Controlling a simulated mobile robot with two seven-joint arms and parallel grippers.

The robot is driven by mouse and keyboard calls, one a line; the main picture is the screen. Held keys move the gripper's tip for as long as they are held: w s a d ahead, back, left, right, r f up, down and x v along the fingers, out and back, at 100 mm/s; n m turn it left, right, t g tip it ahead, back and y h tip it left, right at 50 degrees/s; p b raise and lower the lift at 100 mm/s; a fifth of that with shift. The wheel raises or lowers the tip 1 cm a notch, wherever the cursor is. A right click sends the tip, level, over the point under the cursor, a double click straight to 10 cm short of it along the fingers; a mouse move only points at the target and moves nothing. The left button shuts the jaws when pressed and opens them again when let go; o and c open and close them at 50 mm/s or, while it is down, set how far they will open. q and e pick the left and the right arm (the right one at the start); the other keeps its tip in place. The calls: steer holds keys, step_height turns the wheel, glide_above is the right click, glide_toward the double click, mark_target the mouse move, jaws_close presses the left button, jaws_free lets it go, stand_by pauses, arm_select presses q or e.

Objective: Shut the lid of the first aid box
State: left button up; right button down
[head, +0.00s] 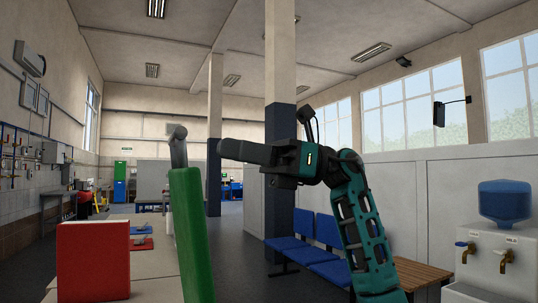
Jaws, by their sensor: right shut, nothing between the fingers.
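A tall green panel (188,235), apparently the raised lid of the first aid box, stands nearly upright and is seen close to edge-on. A grey curved handle or latch (178,147) sticks up from its top edge. The body of the box is not visible; the panel runs out of the bottom of the picture. My right gripper (222,148) is shut and empty, its fingers pointing left. In the picture its tips are just right of the grey handle, level with it, with a small gap; the depth between them is hard to tell. My left gripper is not in view.
A red box (93,262) stands on a pale bench (152,264) left of the panel. Farther along are small red and blue items. Blue seats (328,232), a wooden bench (420,273) and a water dispenser (500,250) stand at right. A pillar (280,190) rises behind my gripper.

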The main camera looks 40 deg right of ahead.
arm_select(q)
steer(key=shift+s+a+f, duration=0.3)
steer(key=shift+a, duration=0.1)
arm_select(e)
steer(key=x, duration=0.5)
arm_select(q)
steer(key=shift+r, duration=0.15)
